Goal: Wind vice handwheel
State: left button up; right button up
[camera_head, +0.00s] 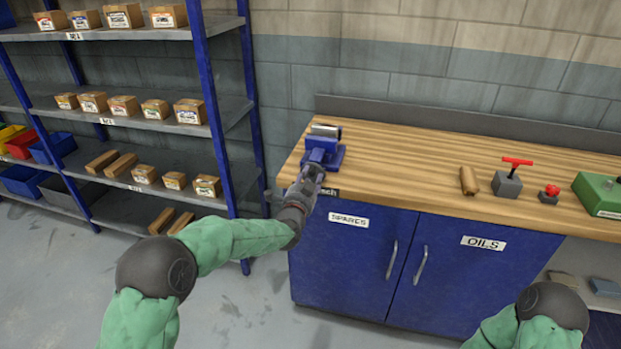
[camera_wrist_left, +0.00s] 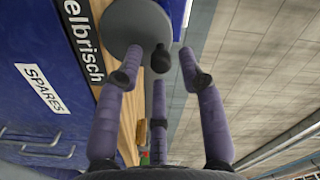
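A blue vice (camera_head: 322,150) with grey jaws sits on the left end of the wooden workbench. My left gripper (camera_head: 313,172) is at the vice's front side, and its fingers hide the handwheel in the head view. In the left wrist view, the grey round handwheel (camera_wrist_left: 138,20) shows at the top, with a dark crank knob (camera_wrist_left: 160,58) sticking out toward me. My left gripper's purple-grey fingers are spread open around the knob, with visible gaps on both sides. My right gripper is not in view; only part of my right arm shows at the lower right.
The workbench (camera_head: 400,182) holds a wooden block (camera_head: 468,180), a grey box with a red T-handle (camera_head: 508,182), a red knob (camera_head: 550,193) and a green box (camera_head: 600,194). Blue cabinet doors (camera_head: 345,260) are below. A shelf rack (camera_head: 205,90) stands left.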

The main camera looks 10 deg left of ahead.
pick_arm(q)
jog(key=s, duration=0.6)
jog(key=shift+a+f, duration=0.1)
dwell(0.4)
jog(key=s+d+f+n+g+h+p, duration=0.1)
jog(key=s+f+n+g, duration=0.2)
jog(key=f, duration=0.5)
jog(key=s+d+f+n+g+p, duration=0.1)
jog(key=s+d+f+g+p, duration=0.15)
jog(key=s+f, duration=0.45)
jog(key=s+f+n+g+h+p, duration=0.1)
jog(key=s+f+n+g, duration=0.15)
jog(key=f, duration=0.75)
jog(key=s+d+f+n+g+p, duration=0.1)
jog(key=s+f+n+g, duration=0.1)
jog(key=s, duration=0.6)
jog(key=s+d+f+n+g+h+p, duration=0.1)
jog(key=s+d+f+n+g, duration=0.1)
jog(key=s, duration=0.7)
jog(key=s+d+f+n+g+p, duration=0.1)
jog(key=s+d+f+n+g, duration=0.1)
jog(key=s+f+n+g, duration=0.2)
jog(key=s+f+g, duration=0.1)
jog(key=s+f, duration=0.2)
jog(key=s, duration=0.2)
jog(key=shift+s+g, duration=0.15)
jog(key=shift+g, duration=0.15)
